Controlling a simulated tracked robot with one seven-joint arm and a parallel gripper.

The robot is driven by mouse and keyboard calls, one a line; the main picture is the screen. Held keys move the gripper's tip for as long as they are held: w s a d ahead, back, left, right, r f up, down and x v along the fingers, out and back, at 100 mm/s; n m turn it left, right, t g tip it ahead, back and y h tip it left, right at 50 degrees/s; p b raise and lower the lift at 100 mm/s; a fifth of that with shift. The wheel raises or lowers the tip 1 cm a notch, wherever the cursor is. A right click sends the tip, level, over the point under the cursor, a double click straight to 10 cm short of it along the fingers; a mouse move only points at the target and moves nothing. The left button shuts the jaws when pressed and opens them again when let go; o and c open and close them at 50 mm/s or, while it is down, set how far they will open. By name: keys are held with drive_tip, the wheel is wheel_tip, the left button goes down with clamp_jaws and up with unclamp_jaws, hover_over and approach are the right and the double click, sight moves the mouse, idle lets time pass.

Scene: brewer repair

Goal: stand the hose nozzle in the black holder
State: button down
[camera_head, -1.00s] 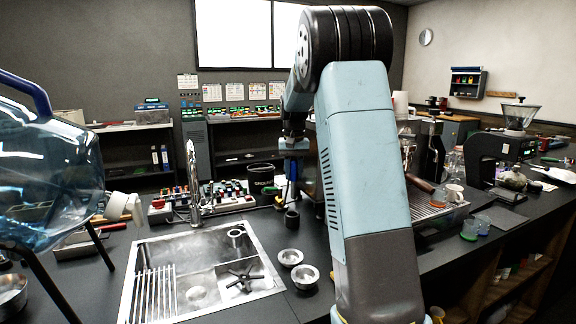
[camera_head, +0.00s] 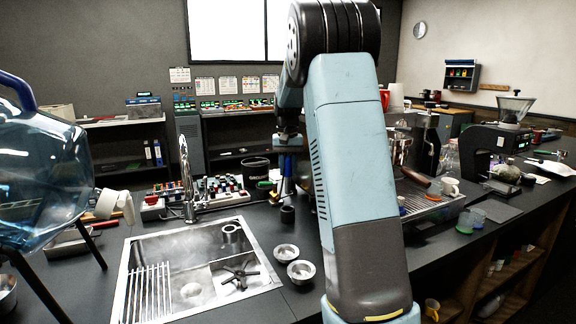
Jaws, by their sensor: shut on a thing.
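My gripper (camera_head: 290,150) is in the middle of the head view, partly hidden by my arm. It points down and is shut on a narrow thing, seemingly the hose nozzle (camera_head: 287,186), which shows as a dark, roughly upright shape below the jaws. A small black cup-like thing, seemingly the black holder (camera_head: 288,214), stands on the dark counter almost directly below the nozzle in the picture. A small gap seems to show between them. The depth between them is hard to tell, and the nozzle's outline is small and unclear.
A steel sink (camera_head: 195,280) with a tap (camera_head: 186,180) lies to the left. Two metal bowls (camera_head: 286,253) (camera_head: 300,271) stand in front of the holder. A larger black tub (camera_head: 256,170) stands behind. A brewer with a drip tray (camera_head: 432,208) is to the right.

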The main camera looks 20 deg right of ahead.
sight(288, 192)
drive_tip(key=shift+f, duration=4.3)
drive_tip(key=shift+s+f, duration=0.1)
drive_tip(key=shift+f, duration=0.35)
drive_tip(key=c, duration=0.8)
unclamp_jaws()
drive_tip(key=shift+o, duration=0.7)
drive_tip(key=o, duration=0.5)
drive_tip(key=shift+r, duration=0.1)
drive_tip(key=shift+r, duration=3.4)
